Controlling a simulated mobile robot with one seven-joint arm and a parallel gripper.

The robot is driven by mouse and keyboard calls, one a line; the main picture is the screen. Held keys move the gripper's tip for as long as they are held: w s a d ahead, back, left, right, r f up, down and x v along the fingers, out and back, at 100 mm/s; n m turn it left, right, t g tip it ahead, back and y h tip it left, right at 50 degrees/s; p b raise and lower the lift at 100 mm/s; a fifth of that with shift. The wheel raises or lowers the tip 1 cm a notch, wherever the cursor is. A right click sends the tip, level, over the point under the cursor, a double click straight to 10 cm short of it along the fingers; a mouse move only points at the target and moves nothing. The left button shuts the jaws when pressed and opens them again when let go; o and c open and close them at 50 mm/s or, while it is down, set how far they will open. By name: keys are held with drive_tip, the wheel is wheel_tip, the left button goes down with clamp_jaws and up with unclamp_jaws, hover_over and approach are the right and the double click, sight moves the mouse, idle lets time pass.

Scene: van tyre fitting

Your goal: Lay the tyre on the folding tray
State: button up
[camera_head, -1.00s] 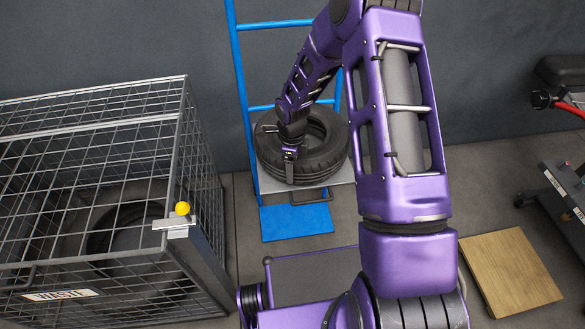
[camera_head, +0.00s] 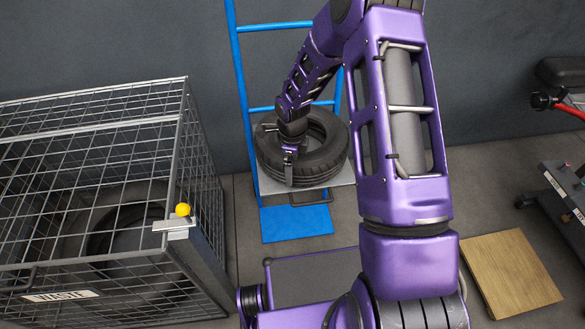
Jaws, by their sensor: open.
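The black tyre (camera_head: 325,160) lies flat on the grey folding tray (camera_head: 340,178) of a blue hand truck (camera_head: 240,85) against the back wall. My gripper (camera_head: 289,176) points down at the tyre's near left side, with its fingers at the tread and sidewall. The gripper is open; whether a finger touches the rubber cannot be told. My wrist and forearm hide part of the tyre's left and far side. Much of the tray is hidden under the tyre.
A wire mesh cage (camera_head: 95,200) with a waste sign and a tyre inside stands at the left. A wooden board (camera_head: 510,272) lies on the floor at the right, with a wheeled machine (camera_head: 565,200) beyond it. The hand truck's blue toe plate (camera_head: 296,222) is bare.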

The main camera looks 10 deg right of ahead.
wheel_tip(320, 180, up, 11)
drive_tip(key=shift+f+p, duration=0.1)
drive_tip(key=shift+p, duration=0.6)
